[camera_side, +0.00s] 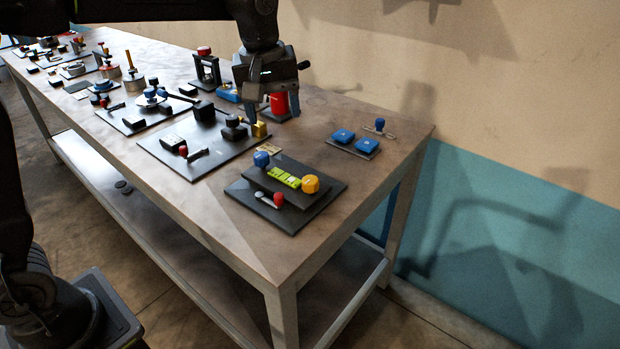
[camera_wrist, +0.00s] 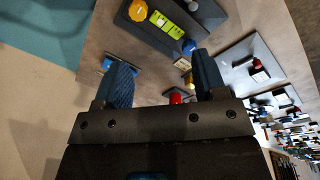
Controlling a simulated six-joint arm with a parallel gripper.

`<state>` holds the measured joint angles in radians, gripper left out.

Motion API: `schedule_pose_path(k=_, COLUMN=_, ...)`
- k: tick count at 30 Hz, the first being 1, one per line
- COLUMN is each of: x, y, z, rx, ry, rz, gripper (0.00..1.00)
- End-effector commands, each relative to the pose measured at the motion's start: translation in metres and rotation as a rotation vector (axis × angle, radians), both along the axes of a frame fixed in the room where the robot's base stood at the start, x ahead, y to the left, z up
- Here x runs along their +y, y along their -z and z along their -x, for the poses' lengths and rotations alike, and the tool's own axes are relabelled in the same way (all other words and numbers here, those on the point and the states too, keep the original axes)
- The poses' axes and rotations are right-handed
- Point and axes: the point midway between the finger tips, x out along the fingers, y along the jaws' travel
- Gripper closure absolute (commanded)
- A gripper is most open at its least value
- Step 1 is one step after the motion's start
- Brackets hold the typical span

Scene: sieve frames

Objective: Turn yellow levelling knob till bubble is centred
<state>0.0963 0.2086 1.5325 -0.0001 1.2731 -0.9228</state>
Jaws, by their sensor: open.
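The yellow levelling knob (camera_side: 310,184) stands at the right end of a dark levelling block on a black base plate (camera_side: 245,190), near the table's front right corner. A yellow-green bubble vial (camera_side: 284,177) lies between it and a blue knob (camera_side: 262,159). The bubble itself is too small to make out. In the wrist view the yellow knob (camera_wrist: 138,10), vial (camera_wrist: 166,24) and blue knob (camera_wrist: 189,47) show at the top, beyond the fingertips. My gripper (camera_side: 268,112) is open above the table behind the plate, apart from the knob. It also shows in the wrist view (camera_wrist: 160,70).
A red-handled lever (camera_side: 277,199) sits on the plate's front side. A red object (camera_side: 279,103) stands close to my fingers. Another plate with black fixtures (camera_side: 180,161) lies to the left.

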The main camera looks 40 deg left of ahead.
Motion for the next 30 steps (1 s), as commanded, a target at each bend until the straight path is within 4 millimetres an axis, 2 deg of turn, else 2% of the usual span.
schedule_pose_path(k=1, x=-0.006, y=0.011, z=-0.018, rx=0.032, ry=-0.053, rz=0.004, gripper=0.35)
schedule_pose_path(k=3, x=-0.011, y=0.022, z=-0.036, rx=0.064, ry=-0.128, rz=0.008, gripper=0.35)
schedule_pose_path(k=6, x=-0.018, y=0.036, z=-0.055, rx=0.099, ry=-0.212, rz=0.007, gripper=0.35)
schedule_pose_path(k=9, x=-0.023, y=0.045, z=-0.066, rx=0.119, ry=-0.266, rz=0.007, gripper=0.35)
schedule_pose_path(k=17, x=-0.024, y=0.064, z=-0.071, rx=0.132, ry=-0.297, rz=0.005, gripper=0.35)
schedule_pose_path(k=30, x=-0.024, y=0.149, z=-0.071, rx=0.132, ry=-0.296, rz=0.005, gripper=0.35)
